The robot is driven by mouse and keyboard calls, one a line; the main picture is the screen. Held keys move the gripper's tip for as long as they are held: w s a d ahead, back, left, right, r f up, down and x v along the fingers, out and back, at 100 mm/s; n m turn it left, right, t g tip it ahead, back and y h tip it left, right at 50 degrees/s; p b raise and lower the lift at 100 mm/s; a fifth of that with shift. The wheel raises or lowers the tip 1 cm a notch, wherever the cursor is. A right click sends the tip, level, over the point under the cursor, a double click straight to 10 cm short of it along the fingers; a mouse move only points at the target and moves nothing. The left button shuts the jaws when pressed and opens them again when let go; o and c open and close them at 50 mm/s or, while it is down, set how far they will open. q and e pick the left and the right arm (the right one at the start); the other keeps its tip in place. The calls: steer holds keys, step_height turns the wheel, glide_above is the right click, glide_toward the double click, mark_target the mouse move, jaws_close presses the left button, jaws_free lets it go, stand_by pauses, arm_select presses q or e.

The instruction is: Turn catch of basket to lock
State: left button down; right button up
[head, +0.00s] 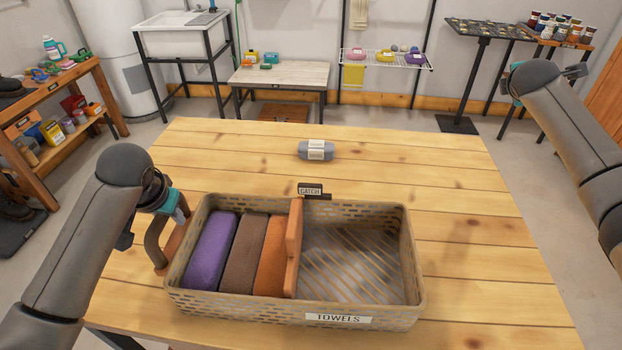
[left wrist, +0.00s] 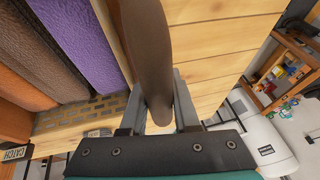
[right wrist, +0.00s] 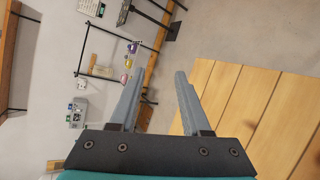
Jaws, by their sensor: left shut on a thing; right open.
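A tan slatted basket (head: 365,308) labelled "TOWELS" sits on the wooden table. Purple (head: 212,250), brown (head: 245,254) and orange (head: 272,258) rolled towels fill its left part. An orange-brown upright divider (head: 294,248) stands beside the orange towel; the right part is empty. A dark catch (head: 317,197) with a "CATCH" tag (head: 310,188) sits at the back rim near the divider; its exact turn is too small to tell. My left gripper (left wrist: 160,76) is shut on a dark brown curved handle (head: 153,243) at the basket's left end. My right gripper (right wrist: 158,70) is open and empty, away from the basket.
A grey bundle with a white band (head: 316,150) lies on the table behind the basket. The table (head: 450,220) is clear right of the basket. Shelves, a sink and a low bench (head: 280,75) stand beyond the table.

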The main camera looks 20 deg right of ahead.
steer(key=w+a+f+m+g+y, duration=0.1)
steer(key=w+a+f+m+y, duration=0.2)
steer(key=a, duration=0.7)
steer(key=n+g+y, duration=0.3)
steer(key=g+y, duration=0.4)
steer(key=y, duration=0.4)
glide_toward(308, 184)
steer(key=x, duration=0.8)
steer(key=shift+a+f, duration=0.1)
steer(key=shift+f, duration=0.25)
jaws_close()
